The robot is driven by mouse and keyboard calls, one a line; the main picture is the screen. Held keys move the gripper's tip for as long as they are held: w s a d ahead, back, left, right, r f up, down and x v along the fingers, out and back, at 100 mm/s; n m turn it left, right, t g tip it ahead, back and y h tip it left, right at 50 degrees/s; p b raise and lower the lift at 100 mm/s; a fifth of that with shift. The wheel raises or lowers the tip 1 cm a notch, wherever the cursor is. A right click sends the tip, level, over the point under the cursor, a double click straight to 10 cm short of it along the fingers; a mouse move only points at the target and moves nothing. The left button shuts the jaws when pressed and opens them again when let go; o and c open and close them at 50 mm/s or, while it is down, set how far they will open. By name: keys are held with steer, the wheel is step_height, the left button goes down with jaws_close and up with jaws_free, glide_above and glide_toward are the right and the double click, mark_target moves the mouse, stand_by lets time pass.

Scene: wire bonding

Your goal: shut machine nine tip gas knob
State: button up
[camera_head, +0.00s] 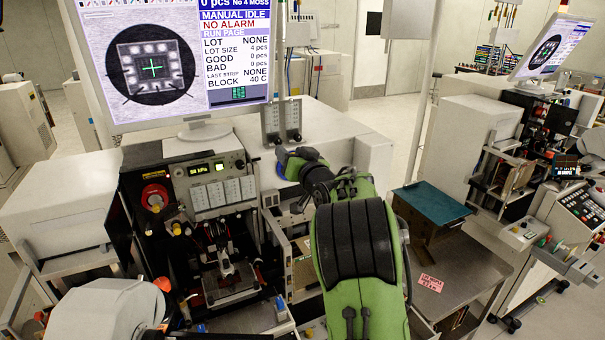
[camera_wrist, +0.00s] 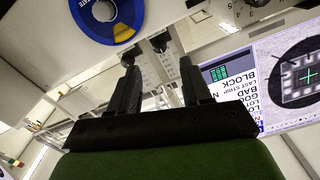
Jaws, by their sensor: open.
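Two dark knobs sit at the foot of two narrow grey gauge panels (camera_head: 270,122) beside the monitor; the right knob (camera_head: 295,135) is close above my gripper. Both knobs also show in the wrist view: one (camera_wrist: 160,42) beyond the gap between my fingers, the other (camera_wrist: 131,55) by the left fingertip. I cannot read which is the tip gas knob, nor its setting. My gripper (camera_head: 285,155) is open and nothing shows between its fingers (camera_wrist: 158,72). I see no contact with a knob, though the left finger overlaps one in the picture. No number nine label is readable.
The monitor (camera_head: 180,60) reads "No 4 MOSS" and stands left of the knobs. A blue and yellow ring (camera_wrist: 108,18) is near my fingers in the wrist view. The bonding machine (camera_head: 205,195) is below the monitor. A teal-topped box (camera_head: 432,203) stands right of my arm.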

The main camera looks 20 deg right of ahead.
steer(key=s+b, duration=0.2)
steer(key=s, duration=0.6)
steer(key=shift+s, duration=0.15)
steer(key=s+a+f+n+g+y, duration=0.1)
steer(key=s+a+f+g, duration=0.15)
steer(key=s+a, duration=0.4)
steer(key=s+a+f+n+g+y, duration=0.1)
steer(key=s+a+f+g, duration=0.1)
steer(key=s+a+g, duration=0.4)
steer(key=s+f+g+h, duration=0.1)
steer(key=s+f, duration=0.3)
steer(key=s, duration=0.7)
steer(key=s+a+f+n+g+h, duration=0.1)
steer(key=s+f+g, duration=0.2)
steer(key=s, duration=0.8)
steer(key=shift+a+f, duration=0.15)
steer(key=shift+f, duration=0.6)
steer(key=shift+s, duration=0.1)
